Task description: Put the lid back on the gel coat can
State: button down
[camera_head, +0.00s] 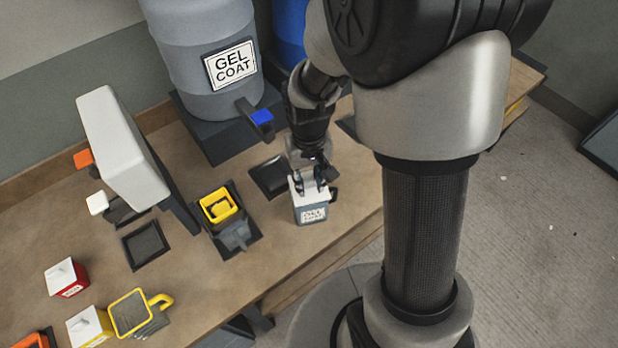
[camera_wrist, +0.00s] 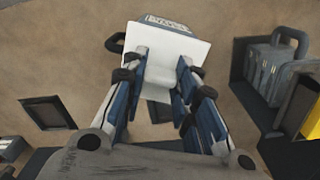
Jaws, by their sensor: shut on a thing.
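The gel coat can (camera_head: 313,215) is a small grey can with a white label, upright near the table's front edge. In the wrist view its label (camera_wrist: 168,23) and dark side handle (camera_wrist: 115,42) show beyond the lid. The square white lid (camera_head: 299,190) is over the can's top; it also shows in the wrist view (camera_wrist: 150,42). My gripper (camera_head: 311,181) is shut on the lid's raised grip, from above. In the wrist view the fingers (camera_wrist: 158,80) stand on both sides of that grip. I cannot tell whether the lid is fully seated; it hides the can's opening.
A large grey gel coat drum (camera_head: 205,70) with a tap stands behind on a dark stand. Left are a grey container with a yellow top (camera_head: 219,205), a tall white-grey dispenser (camera_head: 118,135), a yellow-handled jug (camera_head: 130,312) and a red can (camera_head: 66,280).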

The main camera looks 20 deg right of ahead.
dwell(0.4)
jog(key=c, duration=1.2)
grip_release()
jog(key=shift+o, duration=0.4)
jog(key=o, duration=0.4)
jog(key=shift+r, duration=0.1)
jog(key=shift+r+p, duration=2.9)
jog(key=shift+r, duration=0.55)
